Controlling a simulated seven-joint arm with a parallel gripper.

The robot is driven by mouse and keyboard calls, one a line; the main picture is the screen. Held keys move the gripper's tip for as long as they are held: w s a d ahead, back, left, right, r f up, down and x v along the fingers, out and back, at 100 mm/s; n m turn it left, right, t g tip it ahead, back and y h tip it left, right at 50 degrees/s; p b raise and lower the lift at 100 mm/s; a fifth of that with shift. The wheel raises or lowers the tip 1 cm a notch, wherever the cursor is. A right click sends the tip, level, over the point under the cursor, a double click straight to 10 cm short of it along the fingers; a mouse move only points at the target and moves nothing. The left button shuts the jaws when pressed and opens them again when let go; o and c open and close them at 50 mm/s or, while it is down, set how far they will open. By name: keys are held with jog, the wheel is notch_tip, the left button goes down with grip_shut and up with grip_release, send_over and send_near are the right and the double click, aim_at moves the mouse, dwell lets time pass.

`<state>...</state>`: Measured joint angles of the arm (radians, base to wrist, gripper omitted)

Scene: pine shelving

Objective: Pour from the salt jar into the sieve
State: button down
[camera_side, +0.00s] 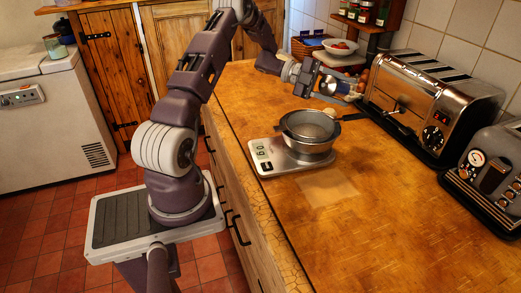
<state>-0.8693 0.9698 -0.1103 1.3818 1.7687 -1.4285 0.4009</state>
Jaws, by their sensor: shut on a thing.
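My gripper (319,82) is shut on the salt jar (329,86), a small glass jar, above and behind the sieve. The jar looks tilted on its side; its mouth and how much salt it holds are too small to make out. The round mesh sieve (310,124) has a dark handle pointing right. It sits over a metal bowl (308,145) on a silver kitchen scale (272,169) with a lit display. The jar is apart from the sieve. I cannot tell whether any salt is falling.
A chrome toaster (432,100) stands right of the sieve, close to its handle, and a grey appliance (490,178) is at the right edge. A white stand with a bowl of red items (341,47) is behind. The front worktop (370,240) is clear.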

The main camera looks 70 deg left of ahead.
dwell(0.3)
jog(key=shift+r+m+t, duration=0.15)
jog(key=shift+m+t, duration=0.15)
jog(key=shift+r, duration=0.1)
jog(key=shift+m, duration=0.3)
jog(key=shift+w+r, duration=0.1)
jog(key=shift+r, duration=0.1)
jog(key=shift+r+m+t+h, duration=0.3)
jog(key=shift+r+m+t, duration=0.15)
jog(key=shift+m, duration=0.55)
dwell(5.0)
dwell(0.8)
